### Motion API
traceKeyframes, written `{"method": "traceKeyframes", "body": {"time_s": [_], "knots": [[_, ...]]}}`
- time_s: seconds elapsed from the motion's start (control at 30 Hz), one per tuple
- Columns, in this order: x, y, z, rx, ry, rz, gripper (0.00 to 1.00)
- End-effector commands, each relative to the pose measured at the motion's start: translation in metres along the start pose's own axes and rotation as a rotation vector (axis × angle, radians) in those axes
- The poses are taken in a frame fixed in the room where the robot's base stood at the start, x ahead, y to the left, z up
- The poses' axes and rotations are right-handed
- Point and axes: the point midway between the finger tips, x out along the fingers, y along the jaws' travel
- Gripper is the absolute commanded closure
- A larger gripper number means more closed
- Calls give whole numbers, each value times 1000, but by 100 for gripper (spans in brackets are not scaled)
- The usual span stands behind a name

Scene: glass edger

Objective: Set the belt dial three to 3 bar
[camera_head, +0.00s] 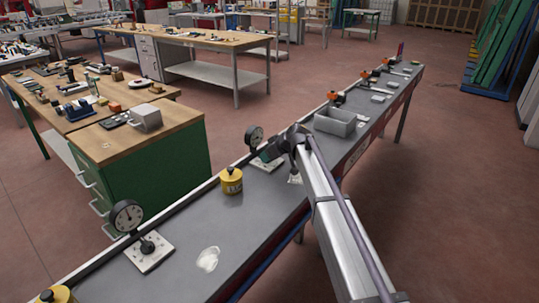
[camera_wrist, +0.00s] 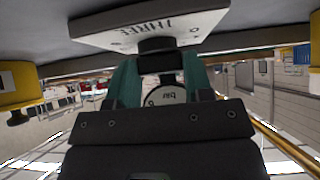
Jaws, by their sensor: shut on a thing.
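The dial marked THREE has a white plate (camera_wrist: 190,25) that shows upside down in the wrist view, with a black knob (camera_wrist: 160,47) on it. Its round gauge (camera_wrist: 166,96) is partly hidden behind my gripper. In the head view the gauge (camera_head: 254,136) stands upright at the far edge of the grey bench, left of my gripper (camera_head: 274,152). My gripper's teal fingers (camera_wrist: 162,75) are shut on the knob, one on each side. The gauge's needle and reading cannot be made out in either view.
A similar gauge (camera_head: 126,215) on a white plate stands nearer on the bench (camera_head: 180,270). A whitish patch (camera_head: 208,259) lies in front.

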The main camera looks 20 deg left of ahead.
Motion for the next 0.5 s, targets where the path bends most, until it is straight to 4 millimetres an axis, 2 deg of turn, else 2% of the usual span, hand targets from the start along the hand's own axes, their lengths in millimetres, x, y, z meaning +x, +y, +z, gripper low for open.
{"method": "traceKeyframes", "body": {"time_s": [0.5], "knots": [[0,-7,0,287,0,292,77]]}}
